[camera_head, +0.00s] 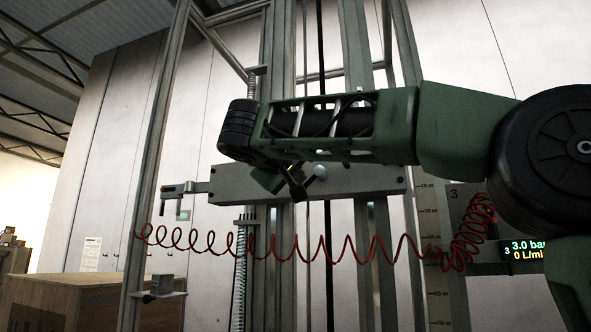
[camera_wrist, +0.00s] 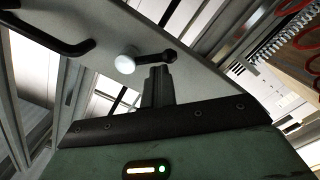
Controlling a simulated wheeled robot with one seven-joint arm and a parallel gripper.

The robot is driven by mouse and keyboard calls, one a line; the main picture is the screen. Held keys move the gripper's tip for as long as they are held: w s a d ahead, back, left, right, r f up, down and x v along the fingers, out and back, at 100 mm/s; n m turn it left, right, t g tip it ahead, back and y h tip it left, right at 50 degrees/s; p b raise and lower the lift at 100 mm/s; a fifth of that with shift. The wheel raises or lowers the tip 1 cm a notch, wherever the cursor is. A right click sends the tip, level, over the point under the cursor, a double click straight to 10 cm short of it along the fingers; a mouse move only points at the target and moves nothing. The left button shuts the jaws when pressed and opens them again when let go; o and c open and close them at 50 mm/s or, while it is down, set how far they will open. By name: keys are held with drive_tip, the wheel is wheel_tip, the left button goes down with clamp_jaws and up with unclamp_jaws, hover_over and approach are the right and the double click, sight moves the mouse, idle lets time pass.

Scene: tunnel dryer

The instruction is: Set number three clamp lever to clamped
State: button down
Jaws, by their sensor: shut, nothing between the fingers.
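A grey carriage box (camera_head: 240,184) sits on the upright rails in the head view. A short black lever (camera_wrist: 150,58) with a white ball knob (camera_wrist: 125,64) is on its face in the wrist view. The knob also shows in the head view (camera_head: 318,172). My gripper (camera_wrist: 158,72) is shut and empty, its fingertips close below the lever's dark right end. I cannot tell whether they touch. In the head view my gripper (camera_head: 296,188) is in front of the box, just left of the knob. No clamped or unclamped marking is legible.
A red coiled hose (camera_head: 300,250) hangs across below the box. A plate marked 3 (camera_head: 455,192) and a lit display (camera_head: 528,250) stand at right. A black bar handle (camera_wrist: 50,38) is left of the lever. A wooden crate (camera_head: 70,300) is at lower left.

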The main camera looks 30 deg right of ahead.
drive_tip(key=f+n, duration=0.1)
drive_tip(key=n, duration=0.1)
drive_tip(key=n+b, duration=0.1)
drive_tip(key=n, duration=0.2)
drive_tip(key=s+d+f+n+b, duration=0.1)
drive_tip(key=n, duration=0.1)
drive_tip(key=shift+d+f+h, duration=0.1)
drive_tip(key=shift+f+h, duration=0.2)
drive_tip(key=shift+s+d+f+n+b, duration=0.1)
drive_tip(key=shift+s+d+n+b, duration=0.1)
drive_tip(key=shift+n+b, duration=0.3)
idle(0.3)
